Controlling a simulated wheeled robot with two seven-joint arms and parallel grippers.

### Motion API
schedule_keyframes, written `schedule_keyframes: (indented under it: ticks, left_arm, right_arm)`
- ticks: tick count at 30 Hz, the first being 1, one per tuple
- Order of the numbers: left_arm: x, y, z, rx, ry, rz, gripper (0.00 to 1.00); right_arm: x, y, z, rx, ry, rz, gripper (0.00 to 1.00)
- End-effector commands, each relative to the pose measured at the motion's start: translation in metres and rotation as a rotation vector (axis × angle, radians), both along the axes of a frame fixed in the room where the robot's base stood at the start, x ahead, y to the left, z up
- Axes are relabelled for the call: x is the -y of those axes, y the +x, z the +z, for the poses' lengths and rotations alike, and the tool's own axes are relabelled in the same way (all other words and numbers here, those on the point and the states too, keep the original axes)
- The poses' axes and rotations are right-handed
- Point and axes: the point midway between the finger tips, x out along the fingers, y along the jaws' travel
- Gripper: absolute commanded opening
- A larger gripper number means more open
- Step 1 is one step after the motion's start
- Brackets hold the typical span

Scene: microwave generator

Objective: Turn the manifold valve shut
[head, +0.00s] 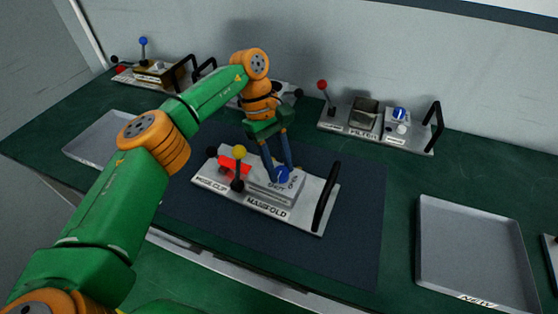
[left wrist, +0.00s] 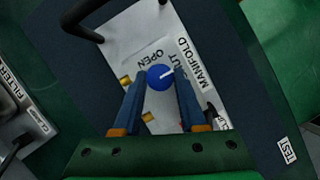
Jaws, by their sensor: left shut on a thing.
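The manifold (head: 268,202) is a light plate with a raised block, lying on the dark mat. Its valve is a round blue knob (head: 281,174) beside the printed words SHUT and OPEN. In the left wrist view the knob (left wrist: 160,77) carries a white pointer line, which points right and slightly up, toward the SHUT side. My left gripper (head: 280,170) reaches down from above with its fingers on either side of the knob, shut on it. The fingers hide part of the knob's sides. My right gripper is not in view.
A yellow-topped lever (head: 239,153) and a red part (head: 233,165) stand left of the knob. A black handle (head: 326,197) rises at the plate's right end. The filter unit (head: 365,128) stands behind. An empty grey tray (head: 470,245) lies at right.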

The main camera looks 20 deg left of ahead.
Motion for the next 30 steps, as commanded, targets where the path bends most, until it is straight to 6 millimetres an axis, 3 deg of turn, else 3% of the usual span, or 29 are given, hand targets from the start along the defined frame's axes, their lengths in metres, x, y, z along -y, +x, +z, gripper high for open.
schedule_keyframes:
  ticks: [17,18,21,30]
  left_arm:
    - [0.0001,0.0002,-0.0001,0.001,0.000,-0.033,0.00]
    - [0.0001,0.0002,-0.0001,0.001,0.000,-0.033,0.44]
    - [0.0001,0.0002,-0.0001,0.001,0.001,-0.032,0.71]
    - [0.0000,0.0005,0.0003,0.001,0.001,-0.031,0.71]
  right_arm:
    - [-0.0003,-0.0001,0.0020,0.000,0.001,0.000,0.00]
    - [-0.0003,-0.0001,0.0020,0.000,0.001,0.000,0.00]
    - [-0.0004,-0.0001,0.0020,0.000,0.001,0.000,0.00]
    - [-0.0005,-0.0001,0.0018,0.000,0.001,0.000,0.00]
